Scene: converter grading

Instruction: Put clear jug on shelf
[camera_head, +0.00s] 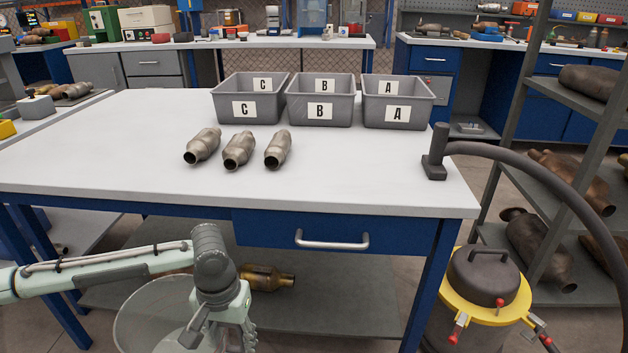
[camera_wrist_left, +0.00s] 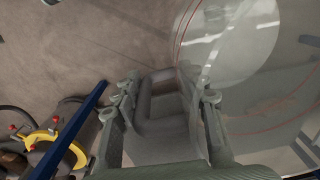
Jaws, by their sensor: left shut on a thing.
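The clear jug (camera_head: 150,318) is a see-through round vessel at the bottom left of the head view, in front of the table. My left gripper (camera_head: 228,335) is shut on it at the jug's right side. In the left wrist view the jug (camera_wrist_left: 262,62) fills the upper right, beside my left gripper (camera_wrist_left: 162,98). Which part of the jug lies between the fingers is hard to tell. A grey lower shelf (camera_head: 340,275) is under the table, partly hidden by my left arm. A grey shelf rack (camera_head: 585,100) stands at the right. My right gripper is not in view.
The white table (camera_head: 340,175) holds three grey bins marked C (camera_head: 248,98), B (camera_head: 320,98) and A (camera_head: 400,102), and three metal converters (camera_head: 238,151). A brassy converter (camera_head: 268,278) lies on the lower shelf. A yellow-rimmed drum (camera_head: 487,285) with a hose stands front right.

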